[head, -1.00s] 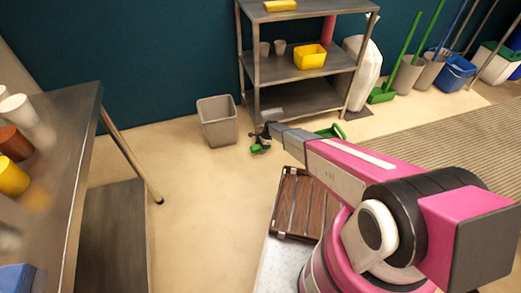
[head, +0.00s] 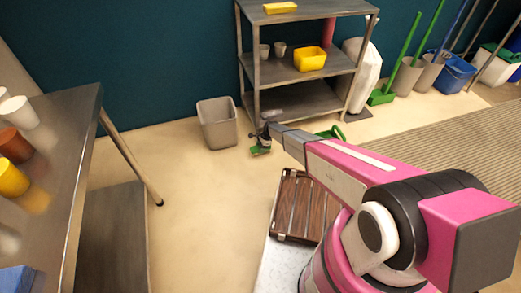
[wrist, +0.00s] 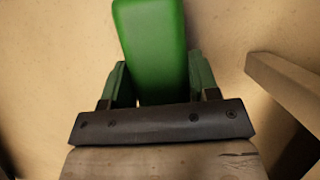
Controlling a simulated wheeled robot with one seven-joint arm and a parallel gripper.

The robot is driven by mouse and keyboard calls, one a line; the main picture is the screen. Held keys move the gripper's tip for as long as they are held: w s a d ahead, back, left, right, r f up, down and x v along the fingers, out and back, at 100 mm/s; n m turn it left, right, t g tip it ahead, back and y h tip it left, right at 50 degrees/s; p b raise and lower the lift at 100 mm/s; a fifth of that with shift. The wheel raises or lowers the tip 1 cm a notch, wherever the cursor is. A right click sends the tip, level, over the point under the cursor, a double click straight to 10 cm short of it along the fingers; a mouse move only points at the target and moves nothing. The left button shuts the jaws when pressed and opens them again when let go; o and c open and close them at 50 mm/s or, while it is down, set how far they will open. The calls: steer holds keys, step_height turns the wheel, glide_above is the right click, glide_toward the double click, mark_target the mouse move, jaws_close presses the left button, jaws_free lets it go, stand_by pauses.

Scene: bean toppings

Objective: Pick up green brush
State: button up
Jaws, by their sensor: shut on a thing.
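The green brush (head: 260,150) shows small in the head view, at the end of my arm near the front left foot of the metal shelf. The brush's lower part is hidden behind the gripper's dark front plate. I cannot tell whether the brush touches the floor.
A grey bin (head: 218,123) stands just left of my gripper. The metal shelf (head: 287,73) rises behind it. Another green item (head: 331,132) is partly hidden behind my arm. A brown slatted rack (head: 300,207) lies nearer me. The floor at left centre is clear.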

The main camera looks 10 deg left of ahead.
mark_target(259, 147)
step_height(259, 147, up, 4)
steer(key=shift+s+f, duration=0.1)
steer(key=s+a+r, duration=0.2)
steer(key=s+r, duration=0.4)
steer(key=s, duration=0.5)
steer(key=shift+a+r, duration=0.35)
steer(key=shift+r, duration=0.05)
steer(key=shift+s, duration=0.1)
steer(key=shift+o, duration=0.7)
steer(key=shift+d, duration=0.1)
